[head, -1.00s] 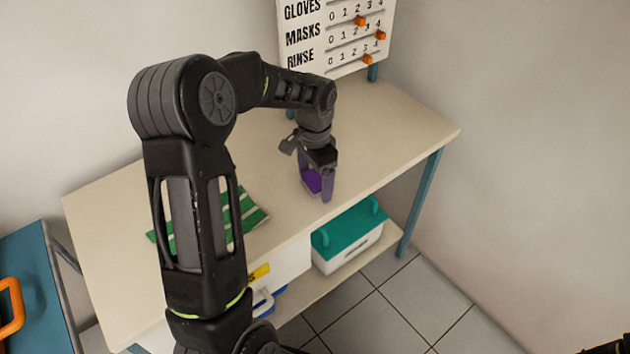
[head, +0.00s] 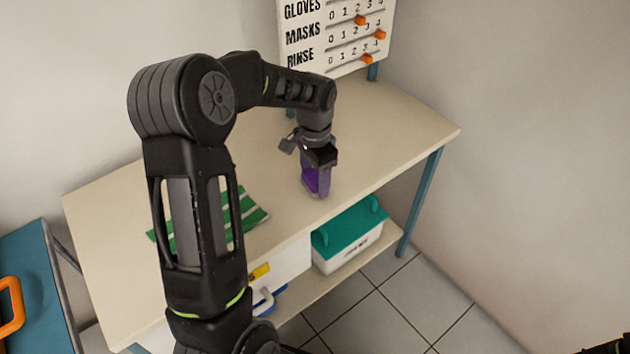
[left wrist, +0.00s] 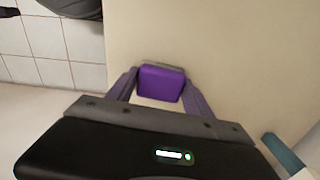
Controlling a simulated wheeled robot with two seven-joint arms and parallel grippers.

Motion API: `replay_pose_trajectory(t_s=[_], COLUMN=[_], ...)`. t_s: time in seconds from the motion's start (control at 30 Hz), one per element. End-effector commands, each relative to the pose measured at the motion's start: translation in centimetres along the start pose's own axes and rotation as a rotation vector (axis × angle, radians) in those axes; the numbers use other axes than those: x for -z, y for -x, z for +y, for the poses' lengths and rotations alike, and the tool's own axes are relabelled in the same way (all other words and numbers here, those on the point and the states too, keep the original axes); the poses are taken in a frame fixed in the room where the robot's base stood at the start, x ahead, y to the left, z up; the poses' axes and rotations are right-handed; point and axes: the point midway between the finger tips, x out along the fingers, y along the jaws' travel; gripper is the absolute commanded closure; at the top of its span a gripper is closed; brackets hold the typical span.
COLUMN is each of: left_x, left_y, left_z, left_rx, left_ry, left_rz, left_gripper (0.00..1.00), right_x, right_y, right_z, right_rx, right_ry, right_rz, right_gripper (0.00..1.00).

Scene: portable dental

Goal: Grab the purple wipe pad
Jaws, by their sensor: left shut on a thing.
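The purple wipe pad (head: 311,180) is at the tabletop near the front edge, partly hidden by my fingers in the head view. My left gripper (head: 315,184) points down at it and is shut on it. In the left wrist view the purple wipe pad (left wrist: 161,83) sits between the two fingertips of my left gripper (left wrist: 160,88), with a finger on each side. I cannot tell whether the pad still touches the table. My right gripper is not clearly shown; only a dark bit of my arm shows at the lower right corner.
The beige table (head: 390,130) is mostly clear on the right. A green striped cloth (head: 250,208) lies left of the gripper, partly behind my arm. A counter board (head: 335,35) stands at the back. A teal-lidded box (head: 348,240) is on the shelf below.

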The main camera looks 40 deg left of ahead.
Motion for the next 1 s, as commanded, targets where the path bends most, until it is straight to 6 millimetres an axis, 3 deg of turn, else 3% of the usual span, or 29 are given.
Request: replay_pose_trajectory(t_s=[0.3,0.63,0.77,1.0], left_x=[0.0,0.1,0.1,0.1], left_y=[0.0,0.6,2.3,7.0], left_z=[0.0,-0.1,-0.1,-0.1], left_rx=[0.0,0.002,0.003,0.004], left_ry=[0.0,0.0,0.001,0.0], left_rz=[0.0,0.002,0.005,0.005], left_gripper=[0.8,0.8,0.8,0.8], right_x=[0.0,0.0,0.0,0.0], right_y=[0.0,-0.1,-0.2,-0.4], right_z=[0.0,0.0,0.1,0.1], right_rx=[0.0,0.0,0.0,0.0], right_ry=[0.0,0.0,0.0,0.0], right_rz=[0.0,0.0,0.0,0.0], right_gripper=[0.6,0.6,0.6,0.6])
